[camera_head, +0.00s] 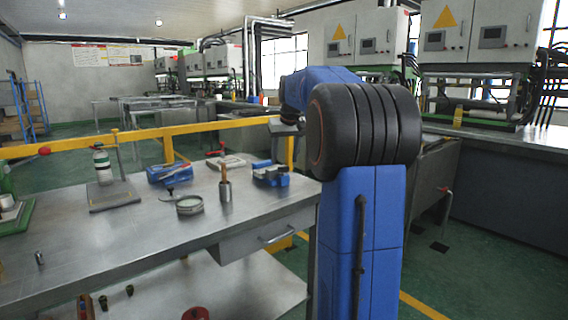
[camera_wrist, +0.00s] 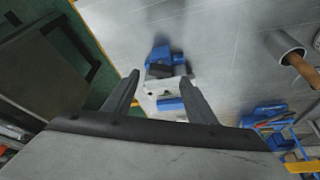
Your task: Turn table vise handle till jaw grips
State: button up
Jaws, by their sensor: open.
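The table vise (camera_head: 270,175), blue with grey metal parts, sits near the right end of the workbench. In the wrist view the vise (camera_wrist: 160,58) lies ahead of my fingertips, its blue body above a pale metal part and a second blue part. I cannot make out its handle clearly or tell whether the jaws touch anything. My gripper (camera_wrist: 159,82) is open, with its two dark fingers spread on either side of the pale part. No contact is clear. In the head view my arm hides the fingers.
The workbench (camera_head: 130,223) holds a metal cup with a brown handle (camera_head: 225,190), a round dish (camera_head: 189,205), a blue device (camera_head: 168,173) and a bottle on a stand (camera_head: 102,166). A yellow rail (camera_head: 205,126) runs behind it.

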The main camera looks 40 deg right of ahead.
jog(key=v, duration=1.4)
jog(key=shift+s, duration=0.1)
jog(key=shift+c, duration=0.4)
